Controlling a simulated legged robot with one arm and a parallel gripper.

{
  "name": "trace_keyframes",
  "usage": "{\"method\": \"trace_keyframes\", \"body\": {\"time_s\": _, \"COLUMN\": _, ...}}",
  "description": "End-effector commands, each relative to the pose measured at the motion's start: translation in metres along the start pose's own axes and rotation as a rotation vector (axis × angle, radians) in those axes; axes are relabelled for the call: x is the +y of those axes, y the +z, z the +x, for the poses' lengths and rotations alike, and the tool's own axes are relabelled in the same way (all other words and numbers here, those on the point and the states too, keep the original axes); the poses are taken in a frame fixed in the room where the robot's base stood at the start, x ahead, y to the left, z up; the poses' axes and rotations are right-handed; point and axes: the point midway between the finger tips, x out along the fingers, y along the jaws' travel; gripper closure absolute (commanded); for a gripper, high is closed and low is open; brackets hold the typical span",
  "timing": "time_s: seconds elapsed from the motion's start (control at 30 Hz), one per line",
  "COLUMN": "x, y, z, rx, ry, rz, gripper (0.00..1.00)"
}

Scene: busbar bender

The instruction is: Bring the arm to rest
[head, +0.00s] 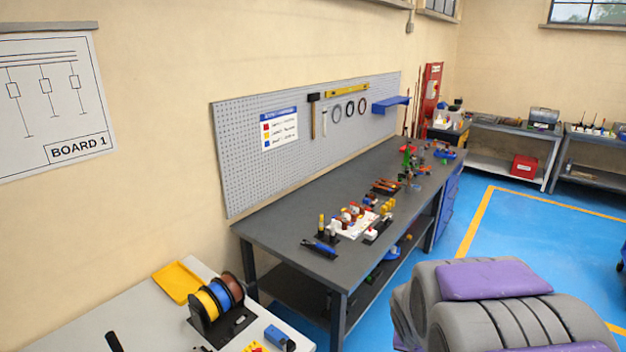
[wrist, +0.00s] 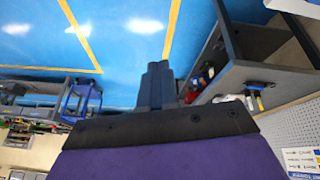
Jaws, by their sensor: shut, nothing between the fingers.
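My gripper (wrist: 156,80) shows in the wrist view as two dark fingers lying side by side beyond a black plate and a purple body. It is shut, with nothing between the fingers. The fingers stand out against the blue floor (wrist: 120,30), clear of the workbench on the right of that view. In the head view, grey and purple links of my arm fill the lower right; the fingers cannot be made out there.
A long dark workbench (head: 280,226) with tools and small parts runs along the wall under a pegboard (head: 240,150). A pale table (head: 60,330) with cable spools (head: 212,300) is at lower left. Blue floor (head: 505,235) with yellow lines is open at right.

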Motion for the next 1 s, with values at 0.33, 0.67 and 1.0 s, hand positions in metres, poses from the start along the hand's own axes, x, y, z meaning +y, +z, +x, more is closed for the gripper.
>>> {"method": "trace_keyframes", "body": {"time_s": 0.33, "x": 0.030, "y": 0.124, "z": -0.076, "rx": -0.259, "ry": 0.003, "rz": -0.148, "gripper": 1.00}}
{"method": "trace_keyframes", "body": {"time_s": 0.67, "x": 0.036, "y": 0.240, "z": -0.133, "rx": -0.487, "ry": -0.122, "rz": -0.341, "gripper": 1.00}}
{"method": "trace_keyframes", "body": {"time_s": 1.0, "x": 0.036, "y": 0.264, "z": -0.146, "rx": -0.536, "ry": -0.159, "rz": -0.391, "gripper": 1.00}}
